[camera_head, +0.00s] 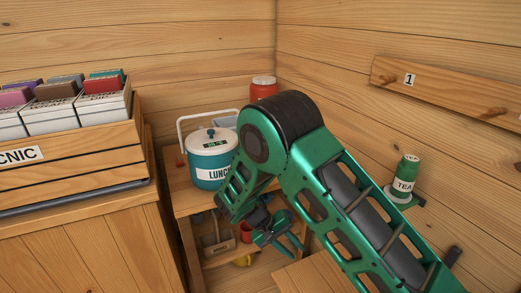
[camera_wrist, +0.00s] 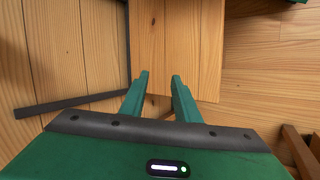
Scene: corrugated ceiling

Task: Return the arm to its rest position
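My gripper (camera_head: 285,240) hangs at the end of my green arm, low in front of the corner shelf in the head view. In the wrist view my gripper (camera_wrist: 158,85) shows two green fingers standing apart with nothing between them. Bare wooden boards lie beyond the fingertips. My arm is bent, with its elbow high in the middle of the head view, and it hides part of the shelf and the wall behind.
A teal lunch pot (camera_head: 210,158) stands on the corner shelf (camera_head: 186,203), left of my arm. A red jar (camera_head: 263,87) is behind it. A picnic crate (camera_head: 80,165) with several boxes stands at left. A green tea tin (camera_head: 405,174) is at right, below a peg board (camera_head: 450,92).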

